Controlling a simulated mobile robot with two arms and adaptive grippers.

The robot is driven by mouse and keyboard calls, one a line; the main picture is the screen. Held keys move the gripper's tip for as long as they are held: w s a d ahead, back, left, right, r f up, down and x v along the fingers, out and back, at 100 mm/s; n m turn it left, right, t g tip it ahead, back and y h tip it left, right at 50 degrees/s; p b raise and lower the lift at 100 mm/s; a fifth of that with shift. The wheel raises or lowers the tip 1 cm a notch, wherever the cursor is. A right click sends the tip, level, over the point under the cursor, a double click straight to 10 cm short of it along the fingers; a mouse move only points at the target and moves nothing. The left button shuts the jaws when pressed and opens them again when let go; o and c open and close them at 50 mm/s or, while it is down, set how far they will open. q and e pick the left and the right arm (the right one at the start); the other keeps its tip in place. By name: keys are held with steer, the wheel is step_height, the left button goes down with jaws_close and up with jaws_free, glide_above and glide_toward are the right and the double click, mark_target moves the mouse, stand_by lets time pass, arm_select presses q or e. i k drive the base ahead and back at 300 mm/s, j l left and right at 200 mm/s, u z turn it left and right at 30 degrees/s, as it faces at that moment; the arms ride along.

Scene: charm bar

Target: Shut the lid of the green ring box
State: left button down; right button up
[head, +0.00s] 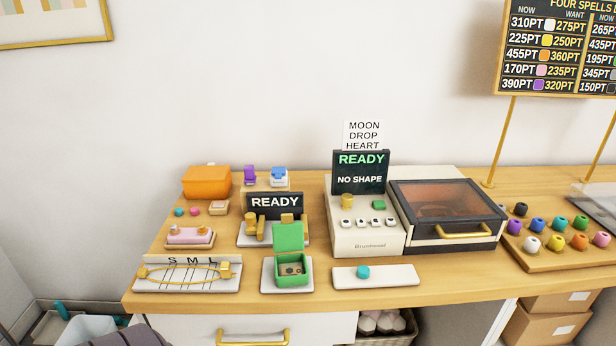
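The green ring box (293,281) stands on a small white tile (266,284) near the front edge of the wooden table. Its green lid (289,237) is open and stands upright at the back of the box. Small dark and light details show inside the box, too small to make out. Neither of my grippers shows in the head view.
A READY sign (275,202) on a stand is close behind the lid. A bracelet board (187,275) marked S M L lies to the left. A white strip (395,276) with a teal bead lies to the right. A machine (367,241) and a lidded case (447,212) stand farther right.

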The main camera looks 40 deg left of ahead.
mark_target(287, 236)
steer(key=u, duration=1.55)
steer(key=j, duration=0.1)
